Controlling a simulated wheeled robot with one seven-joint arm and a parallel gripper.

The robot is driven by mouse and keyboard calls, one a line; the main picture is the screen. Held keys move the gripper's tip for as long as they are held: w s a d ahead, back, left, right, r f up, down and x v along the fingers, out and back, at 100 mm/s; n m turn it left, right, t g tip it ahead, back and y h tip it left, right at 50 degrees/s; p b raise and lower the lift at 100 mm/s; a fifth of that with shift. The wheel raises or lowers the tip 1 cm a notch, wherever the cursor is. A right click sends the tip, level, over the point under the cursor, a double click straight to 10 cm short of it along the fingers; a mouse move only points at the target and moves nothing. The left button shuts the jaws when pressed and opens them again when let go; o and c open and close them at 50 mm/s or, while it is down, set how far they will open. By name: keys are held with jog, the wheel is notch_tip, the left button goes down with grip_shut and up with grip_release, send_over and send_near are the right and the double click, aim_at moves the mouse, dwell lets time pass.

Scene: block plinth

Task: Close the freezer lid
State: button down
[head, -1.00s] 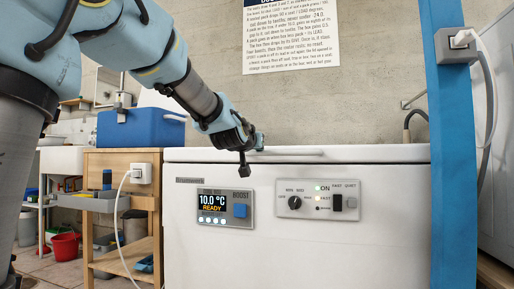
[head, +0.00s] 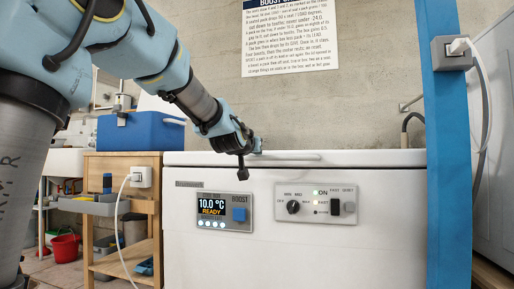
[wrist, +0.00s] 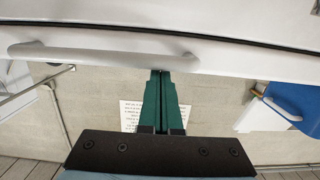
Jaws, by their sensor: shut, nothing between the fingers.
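The white chest freezer (head: 300,240) stands in front of me. Its lid (head: 370,158) lies flat across the top in the head view, and a thin dark seam runs beneath it in the wrist view. A pale bar handle (head: 295,157) runs along the lid's front edge, and it also shows in the wrist view (wrist: 85,52). My gripper (wrist: 161,73) is shut and empty, with its green fingertips right at the handle. I cannot tell if they touch it. In the head view my wrist mostly hides the fingers.
A blue post (head: 447,190) with a socket stands at the front right. A wooden stand (head: 122,165) with a blue cooler (head: 140,132) is at the left. A poster (head: 290,40) hangs on the wall behind the freezer.

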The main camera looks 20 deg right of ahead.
jog(key=f+p+v, duration=0.2)
jog(key=p+v, duration=0.1)
jog(key=v, duration=0.5)
jog(key=a+f+n+g+y+p, duration=0.4)
jog(key=a+f+y, duration=0.3)
jog(key=a+f, duration=0.95)
jog(key=s+a+f+n+g+y+p, duration=0.2)
jog(key=s+a+f+g+p, duration=0.15)
jog(key=s+a, duration=0.45)
jog(key=s+a+f+n+g+y+p, duration=0.1)
jog(key=s+a+f+g+p, duration=0.25)
jog(key=s+a, duration=0.5)
notch_tip(320, 180, up, 37)
jog(key=w+a+p, duration=0.1)
jog(key=w+p, duration=0.1)
jog(key=p, duration=3.4)
jog(key=shift+w, duration=0.15)
jog(key=shift+f, duration=0.15)
